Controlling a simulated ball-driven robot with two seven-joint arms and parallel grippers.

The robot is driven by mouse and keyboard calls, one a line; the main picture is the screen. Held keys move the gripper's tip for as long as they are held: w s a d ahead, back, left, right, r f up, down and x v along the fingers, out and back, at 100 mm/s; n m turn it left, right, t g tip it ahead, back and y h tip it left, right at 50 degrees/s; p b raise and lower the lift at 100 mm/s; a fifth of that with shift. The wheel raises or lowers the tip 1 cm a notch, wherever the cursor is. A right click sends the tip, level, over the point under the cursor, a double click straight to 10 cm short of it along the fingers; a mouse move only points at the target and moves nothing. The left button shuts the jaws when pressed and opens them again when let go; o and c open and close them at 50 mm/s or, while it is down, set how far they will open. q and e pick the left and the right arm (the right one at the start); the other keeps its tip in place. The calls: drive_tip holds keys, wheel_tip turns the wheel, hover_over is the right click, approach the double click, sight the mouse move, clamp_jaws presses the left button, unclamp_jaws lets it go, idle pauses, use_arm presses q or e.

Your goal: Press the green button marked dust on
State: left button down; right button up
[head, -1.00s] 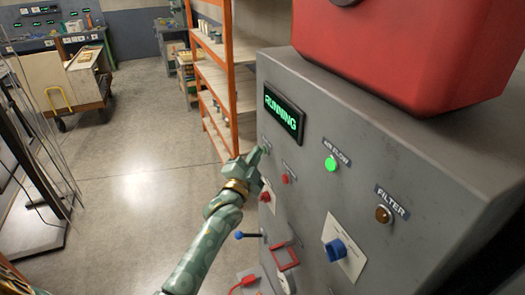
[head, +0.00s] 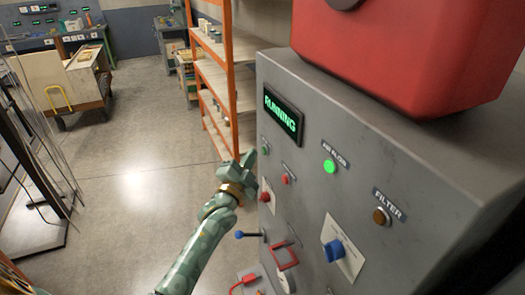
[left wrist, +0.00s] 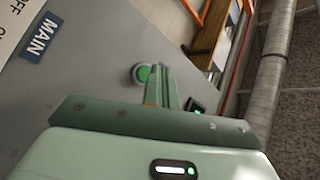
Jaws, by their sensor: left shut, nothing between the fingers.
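The grey control panel (head: 345,165) stands at the right in the head view. A small green button (head: 265,150) shows on its left part, under a label too small to read. The left wrist view shows a round green button (left wrist: 143,73) with a pale collar, beside my fingers. The display (head: 283,113) reads RUNNING in green. My right gripper is not in view.
Red buttons (head: 285,180), a lit green AIR FLOW lamp (head: 329,166), an amber FILTER lamp (head: 381,215) and a blue knob (head: 334,250) are on the panel. A blue-tipped lever (head: 239,234) sticks out below my gripper. An orange-framed shelf (head: 225,80) stands behind.

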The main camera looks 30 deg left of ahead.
use_arm(q)
drive_tip(key=s+a+p, duration=0.2)
drive_tip(key=s+a, duration=0.1)
drive_tip(key=shift+s+a, duration=0.15)
drive_tip(key=shift+s, duration=0.25)
idle(0.7)
drive_tip(key=s+d+f+n+g+b, duration=0.1)
drive_tip(key=s+f+n+g+b, duration=0.2)
drive_tip(key=f, duration=1)
drive_tip(key=s+d+f+n+g+b, duration=0.1)
drive_tip(key=s+f+g, duration=0.35)
drive_tip(key=f, duration=0.85)
drive_tip(key=s+d+f+n+g+b, duration=0.1)
drive_tip(key=s+f+n+g, duration=0.3)
drive_tip(key=f, duration=0.9)
drive_tip(key=s+d+f+g+b, duration=0.2)
drive_tip(key=s+f+b, duration=0.2)
drive_tip(key=s+f, duration=0.5)
drive_tip(key=s+d+f+g+h+b, duration=0.1)
drive_tip(key=s+d+f+g+b, duration=0.1)
drive_tip(key=s+f, duration=0.8)
drive_tip(key=s+d+f+m+g+b, duration=0.1)
drive_tip(key=s+f+g+b, duration=0.3)
drive_tip(key=s+f, duration=0.5)
drive_tip(key=s+b, duration=0.2)
drive_tip(key=s, duration=0.9)
drive_tip(key=shift+d+f, duration=0.35)
drive_tip(key=shift+d, duration=0.05)
